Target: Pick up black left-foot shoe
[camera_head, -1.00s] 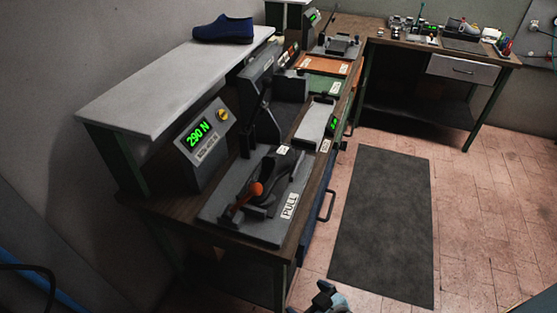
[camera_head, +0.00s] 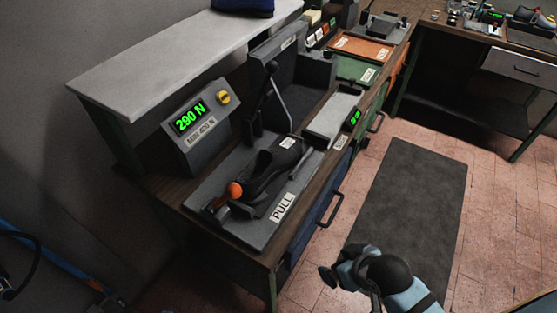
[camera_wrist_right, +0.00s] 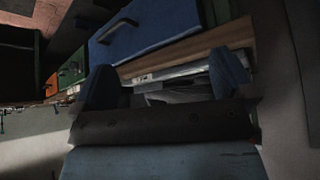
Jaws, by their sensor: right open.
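A black shoe (camera_head: 272,172) lies on the grey plate of the fixture marked PULL (camera_head: 240,222), with an orange-knobbed lever (camera_head: 234,190) at its near-left end. Whether it is a left-foot shoe I cannot tell. My right gripper (camera_head: 332,277) is in front of the bench, to the right of and below the fixture, apart from the shoe. In the right wrist view its two fingers (camera_wrist_right: 165,82) stand wide apart with the bench edge and part of a grey plate beyond them. The shoe is not clear in that view. My left gripper is not in view.
A force display box (camera_head: 195,125) reads 290 N behind the fixture. A drawer handle (camera_head: 331,209) sticks out of the bench front. The dark floor mat (camera_head: 415,205) is clear.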

